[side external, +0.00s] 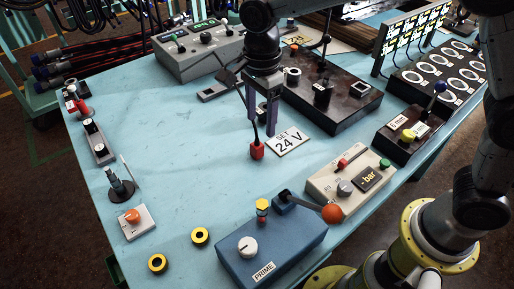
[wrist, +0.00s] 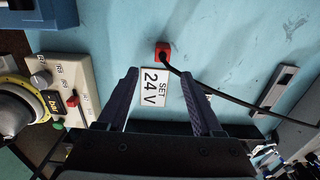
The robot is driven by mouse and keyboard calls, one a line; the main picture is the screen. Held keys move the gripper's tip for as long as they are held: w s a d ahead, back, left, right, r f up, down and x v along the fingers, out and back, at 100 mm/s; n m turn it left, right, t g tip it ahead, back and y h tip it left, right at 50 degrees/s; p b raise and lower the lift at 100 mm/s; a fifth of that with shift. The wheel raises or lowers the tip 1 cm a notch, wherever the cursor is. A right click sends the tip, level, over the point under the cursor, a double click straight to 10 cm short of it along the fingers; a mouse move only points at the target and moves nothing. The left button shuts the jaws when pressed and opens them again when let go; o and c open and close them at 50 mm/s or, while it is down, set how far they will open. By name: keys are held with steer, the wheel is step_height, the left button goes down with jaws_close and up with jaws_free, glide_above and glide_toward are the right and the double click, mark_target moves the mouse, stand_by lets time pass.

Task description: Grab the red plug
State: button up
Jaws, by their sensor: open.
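The red plug (side external: 257,151) is a small red block with a black cable rising from its top. It appears to stand on the blue table, left of the "SET 24 V" card (side external: 289,142). My gripper (side external: 261,124) points down close to the plug, fingers apart, with nothing between them. In the wrist view the plug (wrist: 162,51) shows whole, just beyond the fingertips (wrist: 158,75) and roughly centred between them. The exact height gap between fingertips and plug is hard to tell.
A black box (side external: 335,100) stands behind the card. A beige "bar" box (side external: 349,182) and a blue "PRIME" box (side external: 270,250) with an orange-knobbed lever stand in front. A grey control box (side external: 200,52) is at the back. The table's left middle is clear.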

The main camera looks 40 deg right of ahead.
mark_target(257, 139)
steer(key=shift+w+a+f, duration=0.1)
steer(key=shift+a+f, duration=0.1)
steer(key=shift+f, duration=1.45)
steer(key=shift+w+a+f, duration=0.1)
steer(key=shift+a+f, duration=0.05)
steer(key=shift+f, duration=1.5)
steer(key=shift+c, duration=0.3)
jaws_close()
